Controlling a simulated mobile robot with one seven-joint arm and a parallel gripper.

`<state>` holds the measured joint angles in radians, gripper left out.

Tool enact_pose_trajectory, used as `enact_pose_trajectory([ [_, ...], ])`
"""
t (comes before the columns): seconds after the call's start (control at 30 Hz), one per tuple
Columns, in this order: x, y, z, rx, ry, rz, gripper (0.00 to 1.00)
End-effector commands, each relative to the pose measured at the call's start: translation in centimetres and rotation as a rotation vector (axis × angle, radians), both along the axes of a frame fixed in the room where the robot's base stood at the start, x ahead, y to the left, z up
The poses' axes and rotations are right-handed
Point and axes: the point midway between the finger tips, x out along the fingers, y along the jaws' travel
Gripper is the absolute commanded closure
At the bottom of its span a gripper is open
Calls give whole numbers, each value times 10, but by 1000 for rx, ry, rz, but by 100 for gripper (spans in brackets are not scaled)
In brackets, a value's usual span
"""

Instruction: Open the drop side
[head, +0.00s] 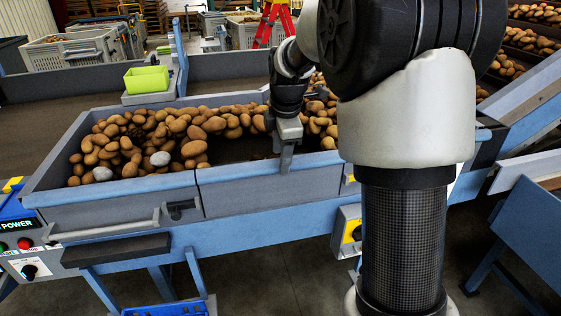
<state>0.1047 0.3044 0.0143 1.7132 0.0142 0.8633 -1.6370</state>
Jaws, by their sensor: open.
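The grading table has a grey front side with a blue top rail, split by a seam. Its left panel (120,214), which looks like the drop side, stands upright and closed. It carries a pale bar handle (105,229) low down and a dark latch (180,207) near the seam. My gripper (286,168) points down at the top rail of the right panel (240,193), to the right of the latch. It is seen edge-on, open, with nothing visible between its fingers. Whether it touches the rail is unclear. My arm hides the table's right part.
Potatoes (213,124) and a few grey stones (160,159) lie behind the panels. A green box (146,79) stands on the back rail. A control box (22,244) with buttons is at the left. A dark ledge (115,250) juts out below the handle.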

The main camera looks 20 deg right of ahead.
Motion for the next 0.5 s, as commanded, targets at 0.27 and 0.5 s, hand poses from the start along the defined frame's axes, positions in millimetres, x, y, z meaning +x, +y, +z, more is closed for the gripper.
enact_pose_trajectory([
  [0.27,5,0,-19,0,0,0,50],
  [0.5,5,0,-19,0,0,0,50],
])
